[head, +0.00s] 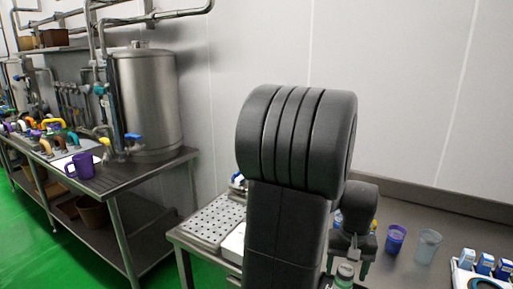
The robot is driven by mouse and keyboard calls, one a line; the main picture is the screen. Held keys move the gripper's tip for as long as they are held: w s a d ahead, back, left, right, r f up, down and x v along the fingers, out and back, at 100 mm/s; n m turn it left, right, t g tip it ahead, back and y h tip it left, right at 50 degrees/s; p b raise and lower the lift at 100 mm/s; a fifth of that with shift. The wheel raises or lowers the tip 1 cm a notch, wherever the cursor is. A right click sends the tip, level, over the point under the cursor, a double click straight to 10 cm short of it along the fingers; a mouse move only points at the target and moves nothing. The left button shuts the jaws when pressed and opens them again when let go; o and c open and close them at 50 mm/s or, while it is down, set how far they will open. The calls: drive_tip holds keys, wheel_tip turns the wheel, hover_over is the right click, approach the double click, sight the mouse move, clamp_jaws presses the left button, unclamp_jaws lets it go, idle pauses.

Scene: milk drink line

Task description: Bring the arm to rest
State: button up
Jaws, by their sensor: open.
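My dark arm rises in the middle of the head view and covers much of the work table (400,262). My gripper (348,266) shows small at the right of the arm, pointing down over the table. Its two fingers look apart. A small bottle with a pale top (345,270) shows at the fingers' level; I cannot tell how far it is from them. I see nothing held.
Right of my gripper stand a purple cup (395,239) and a translucent cup (428,246). A white tray with blue-topped cartons (462,280) is at the far right. A perforated tray (212,221) lies left. A steel tank (148,95) and purple jug (82,166) stand on another table.

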wheel_tip(320, 180, down, 4)
drive_tip(key=shift+r+b, duration=0.15)
drive_tip(key=shift+b, duration=0.15)
drive_tip(key=shift+r+p, duration=0.35)
drive_tip(key=shift+r, duration=1.55)
drive_tip(key=shift+f, duration=0.15)
